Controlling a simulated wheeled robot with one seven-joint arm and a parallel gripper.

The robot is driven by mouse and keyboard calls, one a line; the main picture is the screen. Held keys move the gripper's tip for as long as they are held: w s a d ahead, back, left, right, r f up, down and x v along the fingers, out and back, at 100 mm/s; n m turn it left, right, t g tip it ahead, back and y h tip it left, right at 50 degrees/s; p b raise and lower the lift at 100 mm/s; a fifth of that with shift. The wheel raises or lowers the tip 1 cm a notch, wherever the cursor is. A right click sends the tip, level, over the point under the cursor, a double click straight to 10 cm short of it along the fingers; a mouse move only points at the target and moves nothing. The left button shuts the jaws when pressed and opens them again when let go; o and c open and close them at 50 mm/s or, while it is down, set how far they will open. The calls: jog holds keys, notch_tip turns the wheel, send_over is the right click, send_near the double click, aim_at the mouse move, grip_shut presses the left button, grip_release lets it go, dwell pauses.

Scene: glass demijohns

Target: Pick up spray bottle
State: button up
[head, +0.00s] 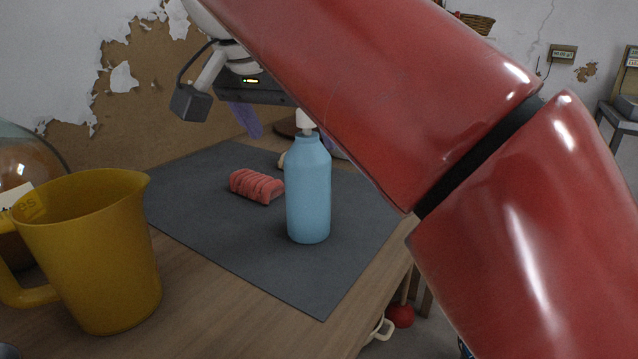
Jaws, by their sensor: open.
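The spray bottle (309,190), light blue with a white top, stands upright on the dark grey mat (240,255) in the head view. My red arm passes in front of the view just above and right of it and covers part of its white top. My gripper (252,122) is open, pointing down, above the mat and to the upper left of the bottle. One purple finger shows clearly; the other is mostly hidden behind the arm and bottle. No contact with the bottle is visible.
A red ribbed object (257,186) lies on the mat just left of the bottle. A large yellow jug (95,255) stands at the front left, with a glass demijohn (25,160) behind it. A pale object shows behind the bottle. The mat's front part is clear.

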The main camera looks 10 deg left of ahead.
aim_at(301, 147)
jog(key=x, duration=0.6)
jog(key=shift+d+f, duration=0.2)
jog(key=shift+d, duration=0.2)
jog(key=c, duration=1.7)
jog(key=shift+r, duration=0.1)
jog(key=shift+c, duration=0.6)
